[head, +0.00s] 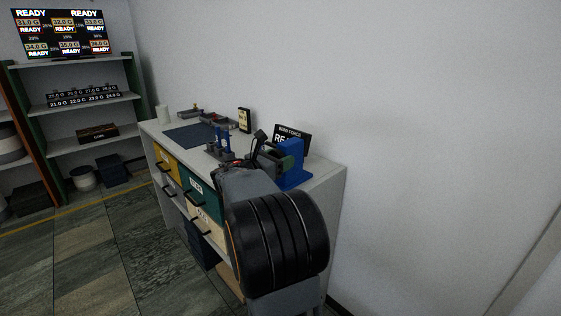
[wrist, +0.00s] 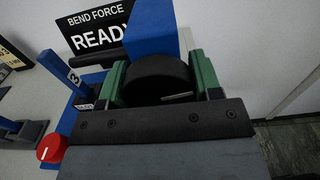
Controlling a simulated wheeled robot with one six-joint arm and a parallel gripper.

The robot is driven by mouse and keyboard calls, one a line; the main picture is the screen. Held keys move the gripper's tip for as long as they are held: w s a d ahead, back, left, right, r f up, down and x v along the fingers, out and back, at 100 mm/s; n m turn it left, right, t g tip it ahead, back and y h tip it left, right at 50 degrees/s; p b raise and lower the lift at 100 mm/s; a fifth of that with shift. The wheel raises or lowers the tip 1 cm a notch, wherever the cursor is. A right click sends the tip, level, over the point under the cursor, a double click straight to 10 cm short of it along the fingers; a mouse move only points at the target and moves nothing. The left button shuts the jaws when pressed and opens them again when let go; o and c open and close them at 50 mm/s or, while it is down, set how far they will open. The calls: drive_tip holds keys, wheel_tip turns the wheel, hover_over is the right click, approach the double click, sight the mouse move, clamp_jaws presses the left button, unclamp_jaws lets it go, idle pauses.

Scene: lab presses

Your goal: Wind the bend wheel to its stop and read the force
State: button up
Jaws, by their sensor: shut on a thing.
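The bend wheel (wrist: 155,80) is a black disc in front of a blue press body (wrist: 150,32). My gripper (wrist: 161,76) has its two green fingers on either side of the wheel and is shut on it. A light line or slot shows on the wheel's lower right. Behind it a black sign (wrist: 98,30) reads "BEND FORCE" and "READY", its right end hidden by the press. In the head view the blue press (head: 292,165) stands at the bench's right end, with my arm hiding most of the wheel. The sign (head: 291,134) shows partly there.
A red knob (wrist: 51,149) with a white mark and a blue post numbered 3 (wrist: 66,72) stand left of the press. The bench (head: 328,178) also carries a dark blue mat (head: 190,136) and small trays. A wall is close behind; open floor (head: 110,250) lies left.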

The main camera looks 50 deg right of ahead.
drive_tip(key=o, duration=0.9)
drive_tip(key=a, duration=0.4)
drive_tip(key=a+p, duration=0.1)
drive_tip(key=a, duration=0.4)
drive_tip(key=w+a, duration=0.1)
drive_tip(key=a, duration=0.4)
drive_tip(key=shift+p, duration=0.4)
drive_tip(key=shift+d, duration=0.1)
